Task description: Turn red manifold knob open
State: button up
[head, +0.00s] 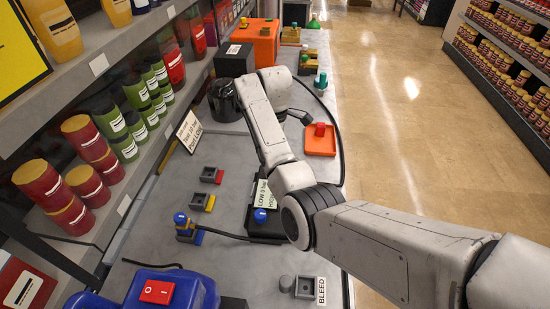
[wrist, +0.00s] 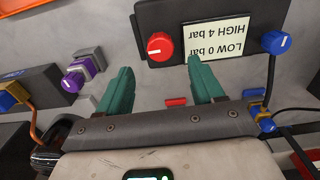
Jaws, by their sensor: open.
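The red manifold knob (wrist: 160,46) is a round red dial with a white mark, on the front of a black manifold box (wrist: 190,15) in the wrist view. A white label (wrist: 217,38) reading "LOW 0 bar, HIGH 4 bar" is beside it. A blue knob (wrist: 276,42) sits at the box's right end. My gripper (wrist: 160,66) is open, its two teal fingers apart. The red knob lies ahead of the gap between the fingertips, with no contact visible.
Several small valve blocks, including a purple knob (wrist: 72,81), stand near the fingers. Cables run across the grey bench. An orange tray (head: 320,149) lies at the bench's right edge. A blue pump (head: 196,286) with a red switch is in front; stocked shelves line the left.

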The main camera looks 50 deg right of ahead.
jog(key=shift+r, duration=1.85)
